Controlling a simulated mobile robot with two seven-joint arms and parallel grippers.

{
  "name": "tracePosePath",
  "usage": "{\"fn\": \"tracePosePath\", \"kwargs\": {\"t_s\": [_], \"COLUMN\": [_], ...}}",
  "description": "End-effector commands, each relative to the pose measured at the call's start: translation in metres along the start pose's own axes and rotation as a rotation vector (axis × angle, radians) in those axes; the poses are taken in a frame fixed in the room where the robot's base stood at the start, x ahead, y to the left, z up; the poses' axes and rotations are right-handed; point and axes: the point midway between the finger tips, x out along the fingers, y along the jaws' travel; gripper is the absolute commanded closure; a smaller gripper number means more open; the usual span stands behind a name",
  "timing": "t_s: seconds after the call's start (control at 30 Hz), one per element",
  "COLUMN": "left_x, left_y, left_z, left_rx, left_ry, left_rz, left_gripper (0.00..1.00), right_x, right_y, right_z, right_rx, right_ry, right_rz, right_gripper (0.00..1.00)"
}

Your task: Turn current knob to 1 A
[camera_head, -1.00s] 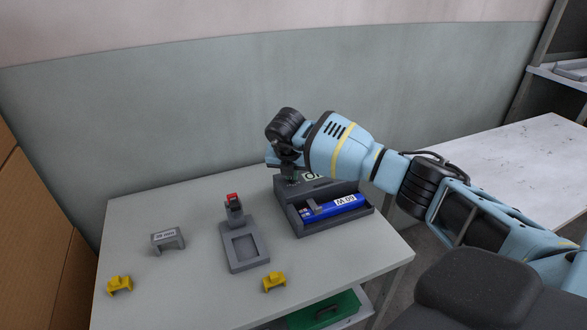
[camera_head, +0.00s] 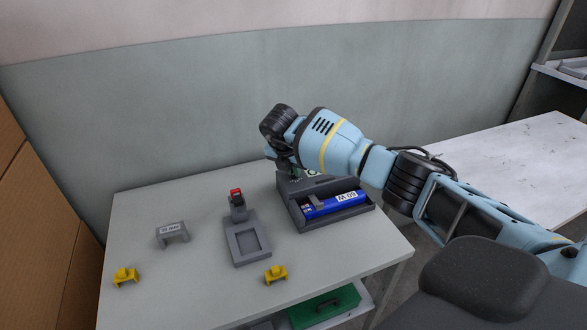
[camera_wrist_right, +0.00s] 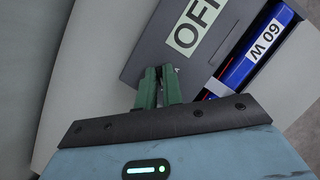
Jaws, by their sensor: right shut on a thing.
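The dark grey device (camera_head: 285,190) stands at the back right of the table, and its sloped panel also shows in the wrist view (camera_wrist_right: 150,55). A pale display (camera_wrist_right: 195,25) on it shows letters reading "OF" and part of a third. My right gripper (camera_wrist_right: 163,76) has its green fingers shut at the panel, beside the display. The current knob is hidden between and behind the fingers. In the head view the right gripper (camera_head: 295,174) is mostly covered by my wrist. My left gripper is not in view.
A blue "60 W" unit (camera_head: 333,203) lies in the device's front tray. A grey fixture with a red top (camera_head: 236,192), a grey bracket (camera_head: 172,234) and two yellow clips (camera_head: 125,277) (camera_head: 276,274) stand on the table. A green case (camera_head: 325,306) is below.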

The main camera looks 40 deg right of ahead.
Motion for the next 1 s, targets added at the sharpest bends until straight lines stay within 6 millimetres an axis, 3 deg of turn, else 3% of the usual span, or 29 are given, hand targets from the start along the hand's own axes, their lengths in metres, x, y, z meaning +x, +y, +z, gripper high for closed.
{"fn": "tracePosePath", "kwargs": {"t_s": [0.03, 0.07, 0.2, 0.57, 1.0], "left_x": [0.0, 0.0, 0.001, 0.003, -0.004], "left_y": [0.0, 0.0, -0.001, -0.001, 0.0], "left_z": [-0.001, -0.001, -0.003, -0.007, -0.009], "left_rx": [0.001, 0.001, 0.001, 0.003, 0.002], "left_ry": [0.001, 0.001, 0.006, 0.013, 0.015], "left_rz": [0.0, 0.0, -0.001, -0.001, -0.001], "left_gripper": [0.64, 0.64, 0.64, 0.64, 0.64], "right_x": [-0.002, -0.002, -0.001, -0.005, -0.068], "right_y": [0.001, 0.001, 0.0, 0.0, 0.001], "right_z": [0.002, 0.002, 0.002, 0.001, 0.002], "right_rx": [0.004, 0.004, 0.002, 0.0, 0.001], "right_ry": [-0.004, -0.004, -0.002, -0.001, -0.003], "right_rz": [0.003, 0.004, 0.003, 0.002, 0.004], "right_gripper": [1.0, 0.89, 0.71, 0.7, 0.7]}}
